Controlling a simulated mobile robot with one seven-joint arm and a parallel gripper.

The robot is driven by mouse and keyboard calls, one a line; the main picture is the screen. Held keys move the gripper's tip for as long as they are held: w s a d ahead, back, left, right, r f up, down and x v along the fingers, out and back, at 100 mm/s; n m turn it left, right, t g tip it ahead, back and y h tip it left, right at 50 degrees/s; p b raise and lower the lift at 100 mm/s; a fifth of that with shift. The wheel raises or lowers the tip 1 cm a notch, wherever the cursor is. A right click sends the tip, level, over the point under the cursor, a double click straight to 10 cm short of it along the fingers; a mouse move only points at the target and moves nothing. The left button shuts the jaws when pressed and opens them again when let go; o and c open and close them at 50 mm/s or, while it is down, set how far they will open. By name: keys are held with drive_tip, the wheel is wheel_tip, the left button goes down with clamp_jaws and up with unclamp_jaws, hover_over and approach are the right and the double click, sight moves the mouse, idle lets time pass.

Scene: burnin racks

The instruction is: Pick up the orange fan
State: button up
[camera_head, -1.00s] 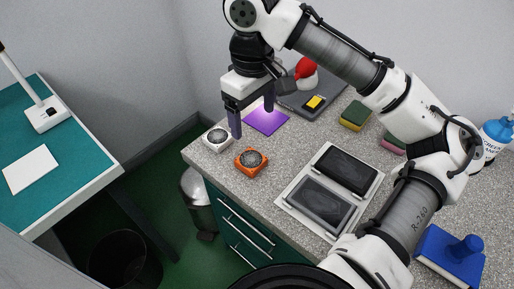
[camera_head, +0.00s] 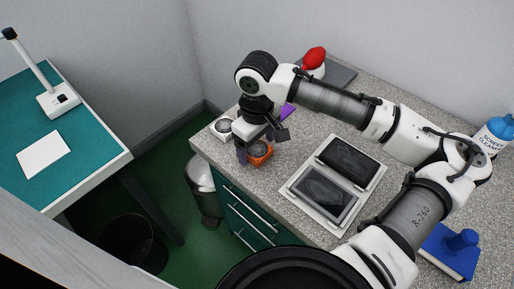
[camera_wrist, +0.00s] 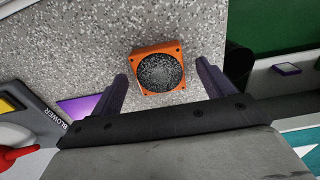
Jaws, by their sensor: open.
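The orange fan (camera_head: 259,153) lies on the speckled counter near its left front edge, partly hidden by my gripper in the head view. In the wrist view the orange fan (camera_wrist: 158,70) shows whole, a square frame with a dark speckled round middle. My gripper (camera_wrist: 163,84) is open and empty, with one purple finger to each side of the fan. The fingers look apart from the fan, with gaps on both sides. In the head view my gripper (camera_head: 255,152) is low over the fan; the exact height is unclear.
A purple sheet (camera_head: 287,110) lies behind. A white tray with two dark panels (camera_head: 312,210) is to the right. The counter edge drops to green drawers (camera_head: 245,208). A blue tool (camera_head: 452,250) lies at far right.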

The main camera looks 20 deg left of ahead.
drive_tip(key=shift+f, duration=0.25)
drive_tip(key=c, duration=1.1)
